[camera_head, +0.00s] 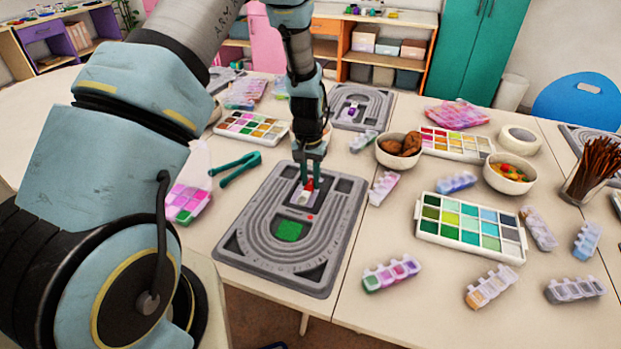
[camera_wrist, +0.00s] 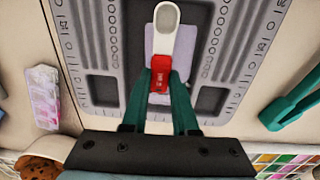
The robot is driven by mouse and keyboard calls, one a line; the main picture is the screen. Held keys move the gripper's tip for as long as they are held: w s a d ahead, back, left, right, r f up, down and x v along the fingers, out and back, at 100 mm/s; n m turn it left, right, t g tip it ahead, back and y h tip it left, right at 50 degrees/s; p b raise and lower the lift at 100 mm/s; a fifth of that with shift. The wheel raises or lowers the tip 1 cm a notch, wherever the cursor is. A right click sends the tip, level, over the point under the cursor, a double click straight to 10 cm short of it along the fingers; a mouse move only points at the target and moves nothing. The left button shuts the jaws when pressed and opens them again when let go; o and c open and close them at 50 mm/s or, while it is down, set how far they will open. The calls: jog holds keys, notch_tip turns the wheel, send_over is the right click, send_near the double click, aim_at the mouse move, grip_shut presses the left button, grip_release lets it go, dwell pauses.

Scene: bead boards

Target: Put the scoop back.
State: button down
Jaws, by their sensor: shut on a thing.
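My gripper (camera_head: 312,177) is over the upper part of the near grey bead board (camera_head: 240,240). In the wrist view my gripper (camera_wrist: 160,80) has its two green fingers shut on the red handle of the scoop (camera_wrist: 163,70). The scoop has a white, rounded end that points away from my gripper. It lies over a pale lilac patch on the board. I cannot tell whether the scoop touches the board. In the head view the scoop (camera_head: 309,185) shows only as a small red and white piece between the fingertips. A green square sits within the board's curved grooves.
Green tongs (camera_head: 233,170) lie left of the board. Bead boxes, a green paint-like palette (camera_head: 470,228), a bowl of brown items (camera_head: 399,149) and a bowl of colourful items (camera_head: 510,172) stand to the right. A second board (camera_head: 362,108) lies behind.

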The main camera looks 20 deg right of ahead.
aim_at(309, 183)
jog(key=shift+f+b, duration=0.35)
jog(key=shift+f, duration=0.25)
jog(key=c, duration=0.7)
grip_release()
jog(key=shift+r, duration=0.1)
jog(key=shift+r+p, duration=0.6)
jog(key=shift+r, duration=0.1)
notch_tip(309, 183, up, 12)
jog(key=b, duration=0.4)
jog(key=a+r+n, duration=0.3)
jog(key=a+r, duration=0.1)
jog(key=a, duration=1.1)
jog(key=s+a+n, duration=0.1)
jog(key=s+a, duration=0.1)
jog(key=a, duration=0.2)
jog(key=s+a+r+n+t, duration=0.1)
jog(key=s+a, duration=0.2)
jog(key=a, duration=0.2)
jog(key=s+a+r+n, duration=0.1)
jog(key=s+a+n, duration=0.1)
jog(key=a, duration=0.3)
jog(key=shift+s+a+r+t, duration=0.2)
jog(key=shift+s+t, duration=0.2)
jog(key=shift+s, duration=0.3)
